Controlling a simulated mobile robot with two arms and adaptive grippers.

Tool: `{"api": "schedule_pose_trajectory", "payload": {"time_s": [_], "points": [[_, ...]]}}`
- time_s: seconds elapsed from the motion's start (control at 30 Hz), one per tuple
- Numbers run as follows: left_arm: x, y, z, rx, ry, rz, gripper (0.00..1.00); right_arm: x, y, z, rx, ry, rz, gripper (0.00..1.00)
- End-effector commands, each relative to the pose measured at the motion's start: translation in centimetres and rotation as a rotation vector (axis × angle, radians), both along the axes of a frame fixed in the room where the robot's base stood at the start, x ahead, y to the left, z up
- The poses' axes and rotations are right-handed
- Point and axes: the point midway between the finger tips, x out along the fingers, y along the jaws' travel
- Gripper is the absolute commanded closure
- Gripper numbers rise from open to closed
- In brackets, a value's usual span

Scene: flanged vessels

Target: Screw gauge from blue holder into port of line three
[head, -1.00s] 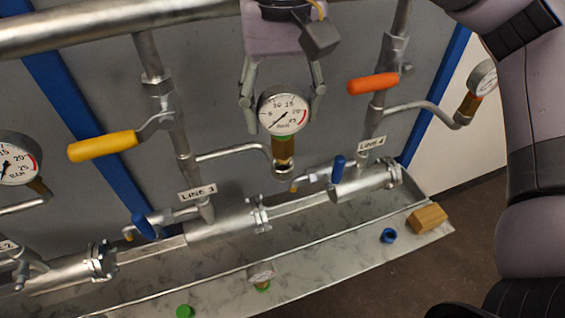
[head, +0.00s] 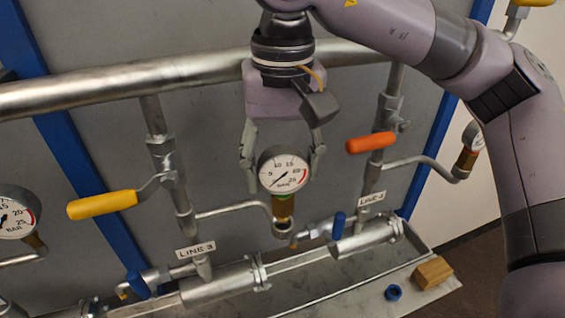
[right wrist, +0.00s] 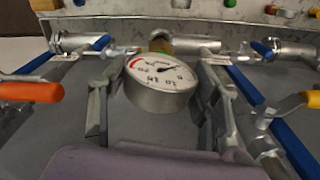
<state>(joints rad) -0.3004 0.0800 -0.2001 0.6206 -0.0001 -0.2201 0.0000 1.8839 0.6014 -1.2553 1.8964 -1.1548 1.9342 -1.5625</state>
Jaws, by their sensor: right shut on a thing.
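My right gripper (head: 283,172) is shut on a pressure gauge (head: 284,174), one finger on each side of its round case. The gauge is upright, its white dial facing the head camera. Its brass stem (head: 283,206) meets the upturned port (head: 282,228) at the end of the thin branch pipe from line three; how deep the stem sits cannot be told. In the right wrist view the gauge (right wrist: 160,88) lies between the fingers, with the port partly hidden behind it. The blue holder (head: 393,292), a small ring, stands empty on the tray. My left gripper is not in view.
The yellow valve handle (head: 101,205) is left of the gauge and the orange one (head: 371,143) right. The large pipe (head: 120,85) runs behind my wrist. A wooden block (head: 433,272) lies on the tray (head: 340,297) near the blue holder.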

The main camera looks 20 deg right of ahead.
Motion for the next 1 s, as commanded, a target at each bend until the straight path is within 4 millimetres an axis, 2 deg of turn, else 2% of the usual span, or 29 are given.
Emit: {"api": "schedule_pose_trajectory", "payload": {"time_s": [0.53,1.0], "points": [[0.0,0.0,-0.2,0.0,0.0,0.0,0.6,0.0,0.0,0.0,0.001,0.0,0.0,0.82],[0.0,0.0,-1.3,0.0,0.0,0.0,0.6,-0.1,0.0,-1.4,0.0,0.0,0.001,0.82]]}}
